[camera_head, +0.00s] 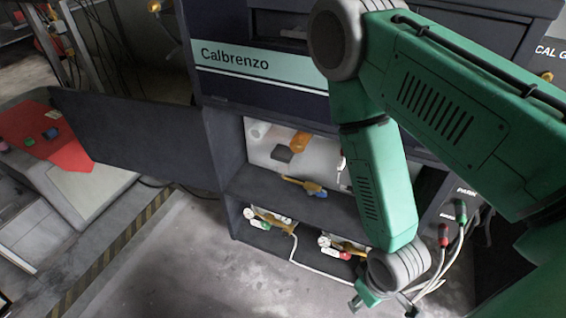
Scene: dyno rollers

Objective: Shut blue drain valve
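A small blue part (316,190) with a yellow lever-like piece (296,182) lies at the front edge of the shelf in the open dark cabinet. It is the only clearly blue valve-like thing in view, but too small to tell whether it is open or shut. My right arm, green with grey joints, comes in from the right and hangs down in front of the cabinet. My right gripper (365,298) is at the bottom, below and right of the blue part and apart from it. Its fingers are mostly hidden. My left gripper is not in view.
The cabinet door (135,135) stands open to the left. Yellow valves with gauges (268,218) and a white hose (294,248) sit in the lower bay. Cables with red and green connectors (444,236) hang at the right. The floor (215,265) in front is clear.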

